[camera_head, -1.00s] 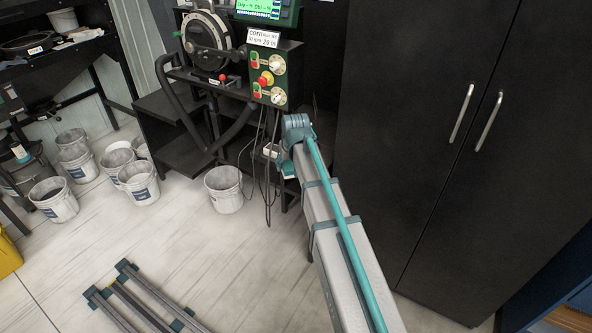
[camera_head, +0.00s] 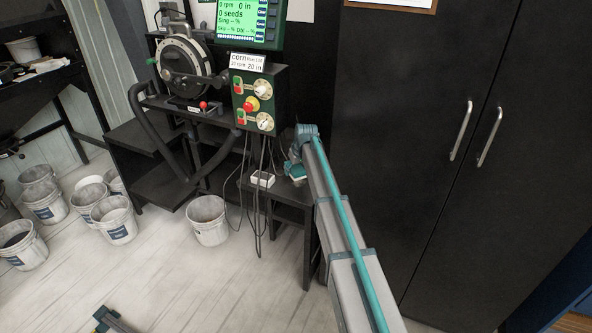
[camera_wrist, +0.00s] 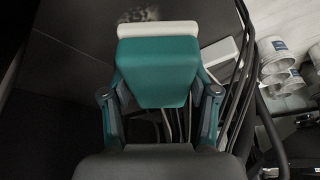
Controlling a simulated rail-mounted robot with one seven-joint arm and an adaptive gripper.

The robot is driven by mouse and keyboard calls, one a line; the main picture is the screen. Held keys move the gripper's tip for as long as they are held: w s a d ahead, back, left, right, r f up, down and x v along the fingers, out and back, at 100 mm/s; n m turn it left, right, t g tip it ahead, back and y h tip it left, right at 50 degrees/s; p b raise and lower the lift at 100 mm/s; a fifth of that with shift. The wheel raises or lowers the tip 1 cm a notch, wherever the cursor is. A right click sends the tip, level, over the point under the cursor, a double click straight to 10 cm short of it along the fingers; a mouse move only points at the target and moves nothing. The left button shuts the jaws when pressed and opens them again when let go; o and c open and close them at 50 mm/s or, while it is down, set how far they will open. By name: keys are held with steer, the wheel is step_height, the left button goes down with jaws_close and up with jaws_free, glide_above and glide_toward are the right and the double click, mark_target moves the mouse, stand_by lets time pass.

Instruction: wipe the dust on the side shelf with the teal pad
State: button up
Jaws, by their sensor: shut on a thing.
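My gripper (camera_wrist: 160,100) is shut on the teal pad (camera_wrist: 158,72), which has a pale strip along its far edge. In the head view the gripper (camera_head: 295,160) and pad (camera_head: 297,173) are over the small black side shelf (camera_head: 290,191), beside the seed meter stand. The pad partly hides the shelf top. In the wrist view a greyish dust patch (camera_wrist: 138,14) lies on the dark shelf just beyond the pad's pale edge. I cannot tell whether the pad touches the shelf.
A small white box (camera_head: 262,179) sits on the shelf left of the pad, with cables hanging beside it. The control box (camera_head: 258,98) is above left. A tall black cabinet (camera_head: 400,130) stands close on the right. Buckets (camera_head: 207,220) stand on the floor at left.

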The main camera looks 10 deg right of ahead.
mark_target(294, 185)
step_height(294, 185, down, 6)
steer(key=b, duration=0.2)
steer(key=shift+r+b, duration=0.1)
steer(key=shift+b, duration=0.3)
steer(key=shift+w+d+f, duration=0.35)
steer(key=shift+w+f, duration=0.25)
steer(key=shift+w, duration=0.1)
steer(key=shift+w+d+r+b, duration=0.1)
steer(key=shift+w+d+b, duration=0.1)
steer(key=shift+w+d, duration=0.25)
steer(key=shift+w+d+b, duration=0.2)
steer(key=shift+w, duration=0.3)
steer(key=shift+w+d+f+b, duration=0.15)
steer(key=shift+f+b, duration=0.15)
steer(key=shift+f, duration=0.05)
steer(key=shift+s+a+r+p, duration=0.15)
steer(key=shift+s+a, duration=0.1)
steer(key=shift+s, duration=0.2)
steer(key=shift+s+a+r+p, duration=0.15)
steer(key=shift+s+a, duration=0.1)
steer(key=shift+s, duration=0.2)
steer(key=shift+s+a, duration=0.65)
steer(key=shift+s, duration=0.25)
steer(key=shift+r+p, duration=2.15)
steer(key=shift+r, duration=1.85)
